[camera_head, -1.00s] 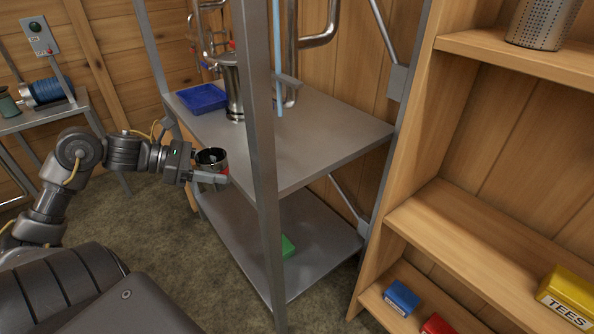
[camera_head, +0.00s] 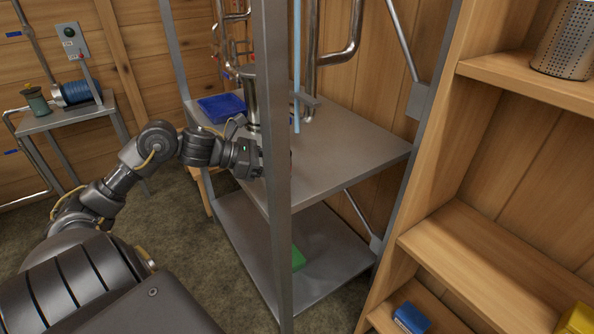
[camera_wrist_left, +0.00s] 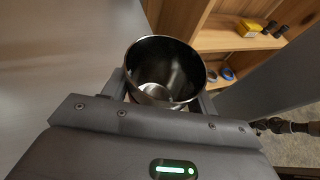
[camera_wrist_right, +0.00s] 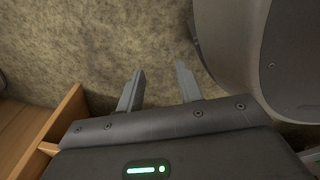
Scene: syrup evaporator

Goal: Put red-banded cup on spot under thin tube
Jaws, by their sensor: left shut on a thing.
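A metal cup (camera_wrist_left: 165,70) sits between the fingers of my left gripper (camera_wrist_left: 160,95) in the left wrist view, its open mouth towards the camera. Its red band does not show there. In the head view my left gripper (camera_head: 262,160) is at the edge of the rack's upper shelf (camera_head: 340,140), and the rack's front post hides its fingertips and most of the cup. A thin pale-blue tube (camera_head: 297,65) hangs down over the shelf, right of the post. I cannot make out the spot under it. My right gripper (camera_wrist_right: 160,80) is open and empty above the floor.
The rack's front post (camera_head: 275,190) stands beside my left gripper. A blue tray (camera_head: 222,107) and a steel vessel (camera_head: 251,95) stand at the shelf's left. The shelf's right part is clear. A wooden shelf unit (camera_head: 470,235) stands at the right.

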